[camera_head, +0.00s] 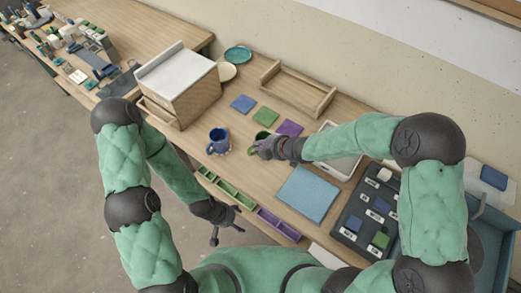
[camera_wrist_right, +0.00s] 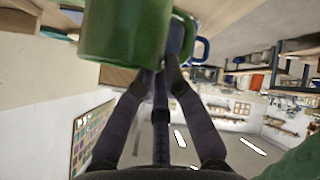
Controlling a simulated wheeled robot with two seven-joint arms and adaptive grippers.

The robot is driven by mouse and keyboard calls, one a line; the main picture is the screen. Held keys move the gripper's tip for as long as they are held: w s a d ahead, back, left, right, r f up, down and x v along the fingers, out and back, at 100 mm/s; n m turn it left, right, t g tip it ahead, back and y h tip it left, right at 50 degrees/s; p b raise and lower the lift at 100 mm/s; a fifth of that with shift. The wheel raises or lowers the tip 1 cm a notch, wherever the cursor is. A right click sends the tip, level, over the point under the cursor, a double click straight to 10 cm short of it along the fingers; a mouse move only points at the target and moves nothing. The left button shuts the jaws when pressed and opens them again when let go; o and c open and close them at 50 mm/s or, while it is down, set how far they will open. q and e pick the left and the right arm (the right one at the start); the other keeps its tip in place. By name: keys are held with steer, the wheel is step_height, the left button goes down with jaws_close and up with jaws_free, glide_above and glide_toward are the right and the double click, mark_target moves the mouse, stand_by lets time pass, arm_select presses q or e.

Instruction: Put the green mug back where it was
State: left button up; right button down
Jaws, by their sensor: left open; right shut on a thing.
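The green mug (camera_head: 261,135) is mostly hidden behind my right gripper (camera_head: 258,149) in the head view. In the right wrist view the green mug (camera_wrist_right: 125,32) fills the top, and my right gripper (camera_wrist_right: 160,78) is shut on it. I cannot tell whether the mug touches the table. A blue mug (camera_head: 217,142) stands just left of it, and its blue handle (camera_wrist_right: 203,50) shows behind the green mug in the wrist view. A green square (camera_head: 265,117) lies flat behind the green mug. My left gripper (camera_head: 228,226) is open and empty, in front of the table's front edge.
A blue square (camera_head: 243,103) and a purple square (camera_head: 290,128) flank the green one. A wooden cabinet (camera_head: 188,95) stands left, a wooden rack (camera_head: 275,91) behind. Green bins (camera_head: 227,189) and purple bins (camera_head: 277,223) line the front edge. A light blue mat (camera_head: 308,193) lies right.

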steer(key=shift+f+b, duration=0.55)
steer(key=shift+f, duration=0.95)
steer(key=shift+f, duration=0.2)
steer(key=c, duration=1.3)
jaws_free()
steer(key=shift+r, duration=0.1)
steer(key=p+v, duration=0.4)
steer(key=v, duration=0.8)
steer(key=shift+r, duration=0.1)
